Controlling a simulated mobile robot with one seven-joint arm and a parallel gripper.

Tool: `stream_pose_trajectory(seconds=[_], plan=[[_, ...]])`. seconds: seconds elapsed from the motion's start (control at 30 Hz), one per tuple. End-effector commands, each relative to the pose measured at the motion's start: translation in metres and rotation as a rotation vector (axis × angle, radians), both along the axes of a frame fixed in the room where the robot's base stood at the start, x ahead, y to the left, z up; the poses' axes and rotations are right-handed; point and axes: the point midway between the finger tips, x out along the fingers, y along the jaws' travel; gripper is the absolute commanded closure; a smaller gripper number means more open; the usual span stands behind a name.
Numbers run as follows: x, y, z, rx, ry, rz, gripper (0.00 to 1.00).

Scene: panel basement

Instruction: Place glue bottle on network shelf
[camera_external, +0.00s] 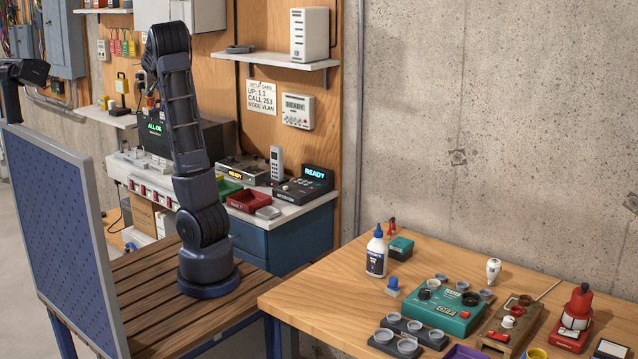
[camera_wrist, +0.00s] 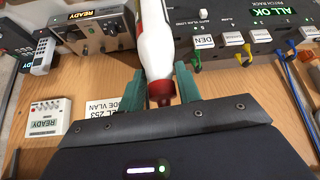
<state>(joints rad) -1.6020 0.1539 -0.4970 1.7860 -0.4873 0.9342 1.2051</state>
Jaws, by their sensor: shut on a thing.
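My gripper (camera_wrist: 162,85) is shut on a white bottle (camera_wrist: 156,38) with a dark red end. The green fingers close on both sides near that red end, and the rest of the bottle runs out of the top of the wrist view. In the external view my gripper and the held bottle are hidden.
Below the shelf are a wall card (camera_external: 261,98), a white wall unit (camera_external: 298,111) and a bench with READY devices (camera_external: 302,184). The shelf's middle is clear. The wooden table (camera_external: 300,290) holds several small things. A blue pegboard panel (camera_external: 65,235) stands at the left.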

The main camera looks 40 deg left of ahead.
Motion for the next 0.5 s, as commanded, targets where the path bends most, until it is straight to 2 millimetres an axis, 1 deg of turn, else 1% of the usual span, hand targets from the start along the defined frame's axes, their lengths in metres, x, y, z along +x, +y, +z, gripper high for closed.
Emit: stream_pose_trajectory(seconds=[0.5], plan=[[-0.001, -0.001, -0.109, -0.005, -0.001, 0.0, 1.0]])
